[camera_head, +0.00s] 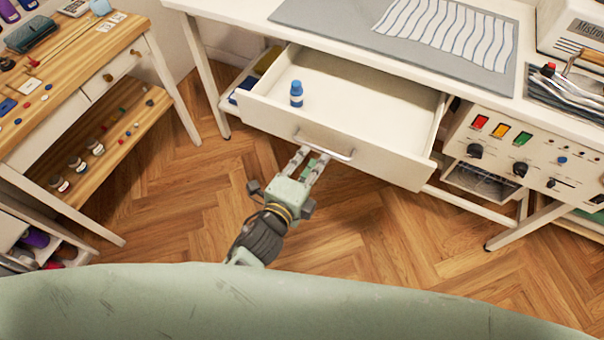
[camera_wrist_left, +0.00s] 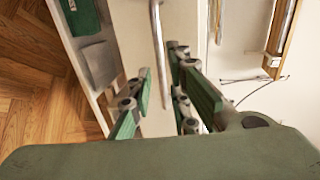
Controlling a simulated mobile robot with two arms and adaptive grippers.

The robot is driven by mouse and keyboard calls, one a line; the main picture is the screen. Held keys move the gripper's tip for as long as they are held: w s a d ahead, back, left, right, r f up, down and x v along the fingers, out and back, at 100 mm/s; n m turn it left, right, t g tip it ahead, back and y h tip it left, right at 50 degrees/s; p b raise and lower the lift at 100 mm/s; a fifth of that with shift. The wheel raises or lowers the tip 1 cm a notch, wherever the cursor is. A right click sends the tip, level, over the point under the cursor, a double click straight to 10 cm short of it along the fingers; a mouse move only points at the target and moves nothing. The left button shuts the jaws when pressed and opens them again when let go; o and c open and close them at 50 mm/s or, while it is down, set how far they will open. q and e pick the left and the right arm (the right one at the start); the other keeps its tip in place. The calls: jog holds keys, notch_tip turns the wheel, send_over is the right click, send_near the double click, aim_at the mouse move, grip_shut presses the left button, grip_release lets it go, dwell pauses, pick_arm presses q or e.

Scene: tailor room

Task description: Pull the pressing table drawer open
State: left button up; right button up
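The pressing table drawer (camera_head: 350,98) is pulled out from under the white pressing table (camera_head: 255,18), with its inside showing. Its metal bar handle (camera_head: 338,153) is on the front panel, and the bar also shows in the left wrist view (camera_wrist_left: 157,50). My left gripper (camera_head: 314,157) is at the handle, fingers pointing at the drawer front. In the left wrist view its fingers (camera_wrist_left: 163,95) are apart, with the bar showing between them and a gap on the left side. My right gripper is out of view.
A small blue bottle (camera_head: 296,94) stands inside the drawer. A control panel (camera_head: 520,145) with knobs is right of the drawer. A wooden worktable (camera_head: 75,80) with a lower shelf stands at left. The wooden floor (camera_head: 400,240) before the drawer is clear.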

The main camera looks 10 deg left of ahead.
pick_arm(q)
jog(key=v, duration=0.6)
jog(key=shift+s, duration=0.15)
jog(key=shift+a, duration=0.1)
jog(key=s+a+f+n+g+y, duration=0.1)
jog(key=s+a+f+n+g, duration=0.2)
jog(key=f, duration=0.7)
jog(key=s+a+f+n+g+y, duration=0.1)
jog(key=s+a+f+n+g, duration=0.2)
jog(key=f, duration=0.7)
jog(key=s+a+f+n+g+y, duration=0.1)
jog(key=s+a+f+n, duration=0.3)
jog(key=f, duration=0.6)
jog(key=s+a+f+n+g, duration=0.2)
jog(key=s+f, duration=0.3)
jog(key=s, duration=0.3)
jog(key=s+a+f+n+g+y, duration=0.1)
jog(key=s+a+f+n+g, duration=0.1)
jog(key=s, duration=0.6)
jog(key=s+a+f+n+g, duration=0.2)
jog(key=s+f+n, duration=0.3)
jog(key=s+f, duration=0.3)
jog(key=shift+s+a+f+g+y, duration=0.3)
jog(key=shift+s+a+g+y, duration=0.1)
jog(key=shift+a, duration=0.25)
